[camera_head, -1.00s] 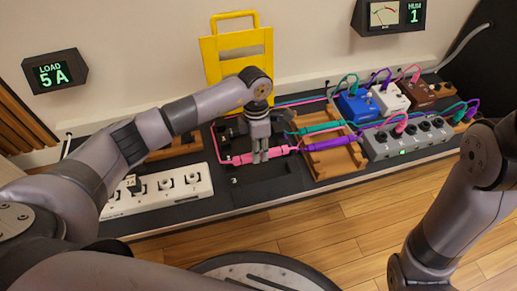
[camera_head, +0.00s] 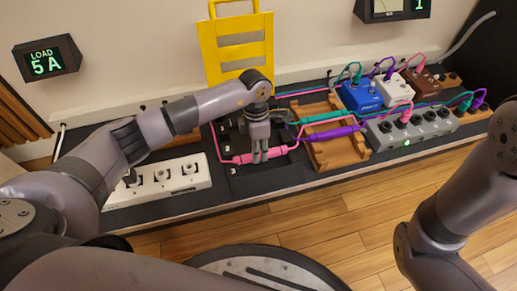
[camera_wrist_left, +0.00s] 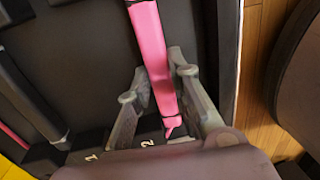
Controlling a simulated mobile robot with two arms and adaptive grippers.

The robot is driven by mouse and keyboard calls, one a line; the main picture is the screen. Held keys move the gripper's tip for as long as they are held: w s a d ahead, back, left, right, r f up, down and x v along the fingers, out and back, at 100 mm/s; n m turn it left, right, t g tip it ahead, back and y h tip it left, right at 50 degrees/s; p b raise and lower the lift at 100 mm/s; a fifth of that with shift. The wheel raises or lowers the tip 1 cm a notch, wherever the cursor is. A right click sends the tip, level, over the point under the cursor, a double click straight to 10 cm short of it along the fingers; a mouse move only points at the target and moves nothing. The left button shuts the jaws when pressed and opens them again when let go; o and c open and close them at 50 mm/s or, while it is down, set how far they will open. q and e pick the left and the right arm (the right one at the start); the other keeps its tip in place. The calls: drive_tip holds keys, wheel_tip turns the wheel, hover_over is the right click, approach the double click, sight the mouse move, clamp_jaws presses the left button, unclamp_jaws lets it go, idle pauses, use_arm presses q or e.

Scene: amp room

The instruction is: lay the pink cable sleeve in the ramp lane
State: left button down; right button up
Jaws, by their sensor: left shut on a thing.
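The pink cable sleeve (camera_head: 243,158) lies crosswise between the fingers of my left gripper (camera_head: 261,158), which is shut on it. In the left wrist view the pink sleeve (camera_wrist_left: 150,50) runs down between both fingertips (camera_wrist_left: 160,85). The sleeve is over the black ramp base (camera_head: 262,185), in front of the upright yellow panel (camera_head: 238,50). Labels 1 and 2 show on the dark surface in the wrist view. I cannot tell whether the sleeve touches the lane floor. My right arm shows at the right; its gripper is out of frame.
A wooden rack (camera_head: 338,152) right of the sleeve holds a teal sleeve (camera_head: 324,117) and a purple sleeve (camera_head: 331,133). A white power strip (camera_head: 163,181) lies to the left. A grey box (camera_head: 412,133) and several cabled pedals stand at the right.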

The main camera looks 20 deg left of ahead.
idle(0.3)
use_arm(q)
drive_tip(key=c, duration=1.4)
unclamp_jaws()
wheel_tip(320, 180, up, 12)
drive_tip(key=w+a, duration=0.1)
drive_tip(key=shift+w, duration=0.25)
drive_tip(key=shift+f, duration=0.15)
